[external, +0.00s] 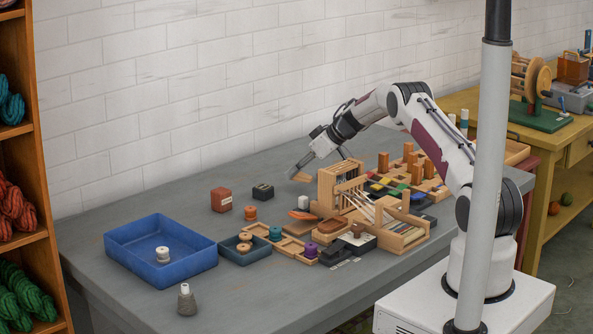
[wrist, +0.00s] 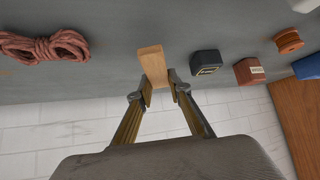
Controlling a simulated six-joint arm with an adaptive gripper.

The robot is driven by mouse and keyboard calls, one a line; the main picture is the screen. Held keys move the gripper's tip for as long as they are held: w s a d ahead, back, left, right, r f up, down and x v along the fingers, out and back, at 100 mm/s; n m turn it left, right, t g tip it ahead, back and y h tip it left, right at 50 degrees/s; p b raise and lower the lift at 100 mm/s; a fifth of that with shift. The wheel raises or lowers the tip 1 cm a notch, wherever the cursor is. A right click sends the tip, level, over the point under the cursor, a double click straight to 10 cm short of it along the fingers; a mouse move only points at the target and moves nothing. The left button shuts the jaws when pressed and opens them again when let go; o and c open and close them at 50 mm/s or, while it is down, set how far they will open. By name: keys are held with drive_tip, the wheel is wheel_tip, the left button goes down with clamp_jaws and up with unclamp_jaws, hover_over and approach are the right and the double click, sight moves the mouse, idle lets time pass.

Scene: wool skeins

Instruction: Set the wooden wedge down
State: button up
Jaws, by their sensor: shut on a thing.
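The wooden wedge (wrist: 152,60) is a light tan block, seen between the fingertips in the wrist view. In the external view the wedge (external: 302,177) is a small tan piece at the tip of my gripper (external: 298,172). My gripper is shut on it, with one finger on each side, as the wrist view (wrist: 157,82) shows. The wedge is over the back part of the grey table (external: 120,215), left of the wooden rack (external: 328,190). I cannot tell whether it touches the table. The fingertips hide part of its sides.
A dark box (wrist: 207,63) and a red box (wrist: 249,71) stand beside the wedge. A pink skein (wrist: 45,46) lies on its other side in the wrist view. A blue tray (external: 117,242) is at the left. The white wall (external: 200,90) is close behind.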

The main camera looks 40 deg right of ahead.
sight(302, 174)
drive_tip(key=shift+f, duration=1.5)
drive_tip(key=shift+f, duration=0.15)
drive_tip(key=o, duration=0.9)
drive_tip(key=shift+o, duration=0.2)
drive_tip(key=shift+s+r, duration=0.1)
drive_tip(key=shift+r, duration=0.1)
drive_tip(key=shift+v, duration=0.75)
drive_tip(key=v, duration=1)
drive_tip(key=shift+r, duration=0.15)
